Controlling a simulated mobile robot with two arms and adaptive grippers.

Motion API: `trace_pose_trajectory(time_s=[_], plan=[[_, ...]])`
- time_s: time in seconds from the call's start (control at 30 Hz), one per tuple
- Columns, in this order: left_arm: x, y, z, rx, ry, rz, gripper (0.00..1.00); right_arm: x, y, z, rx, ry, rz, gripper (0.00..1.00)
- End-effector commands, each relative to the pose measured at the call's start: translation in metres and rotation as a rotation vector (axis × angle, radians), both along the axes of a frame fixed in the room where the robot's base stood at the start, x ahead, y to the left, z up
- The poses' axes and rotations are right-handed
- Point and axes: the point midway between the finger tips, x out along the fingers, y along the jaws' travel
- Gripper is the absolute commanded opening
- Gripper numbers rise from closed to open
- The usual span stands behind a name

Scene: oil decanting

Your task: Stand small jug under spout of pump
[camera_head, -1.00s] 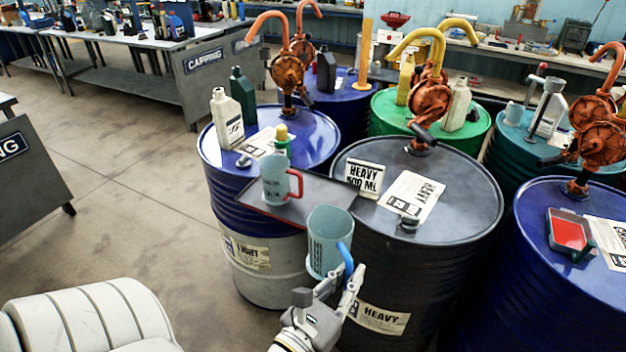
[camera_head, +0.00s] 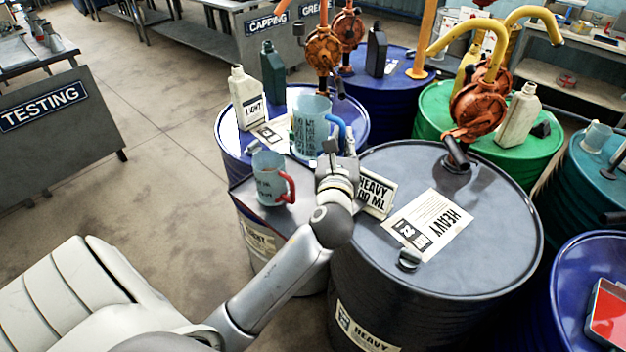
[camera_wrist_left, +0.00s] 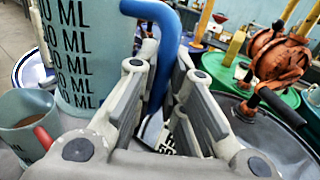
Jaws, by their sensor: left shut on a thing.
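My left gripper (camera_head: 340,152) is shut on the blue handle of a larger pale-blue jug (camera_head: 310,128) with ML markings. The jug is upright and looks held in front of the blue-and-white drum's top; whether it touches anything is unclear. In the left wrist view the blue handle (camera_wrist_left: 163,50) runs between the fingers. A smaller pale-blue jug (camera_head: 268,180) with a red handle stands on a dark tray (camera_head: 240,197); brown liquid shows inside it in the wrist view (camera_wrist_left: 28,110). An orange pump (camera_head: 478,108) with a yellow spout stands at the grey drum's back edge. My right gripper is out of view.
A cream bottle (camera_head: 247,98) stands on the blue drum behind the tray. Open floor (camera_head: 170,140) lies left.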

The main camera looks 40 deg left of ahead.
Motion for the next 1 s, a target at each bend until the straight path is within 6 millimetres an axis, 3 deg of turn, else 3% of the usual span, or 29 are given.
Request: trace_pose_trajectory(time_s=[0.23, 0.4, 0.7, 0.87, 1.0], plan=[[-0.001, -0.001, -0.07, 0.0, 0.008, -0.001, 0.0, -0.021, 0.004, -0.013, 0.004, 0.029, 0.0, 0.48], [-0.001, 0.0, -0.11, 0.0, 0.006, -0.002, 0.0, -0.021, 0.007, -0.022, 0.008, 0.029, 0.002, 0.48], [-0.001, 0.0, -0.142, 0.0, 0.004, -0.002, 0.0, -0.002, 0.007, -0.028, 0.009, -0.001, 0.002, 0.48], [-0.001, 0.0, -0.165, 0.001, 0.005, -0.002, 0.0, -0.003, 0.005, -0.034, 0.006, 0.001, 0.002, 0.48], [-0.001, -0.001, -0.169, 0.0, 0.001, -0.003, 0.0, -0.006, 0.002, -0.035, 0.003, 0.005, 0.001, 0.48]])
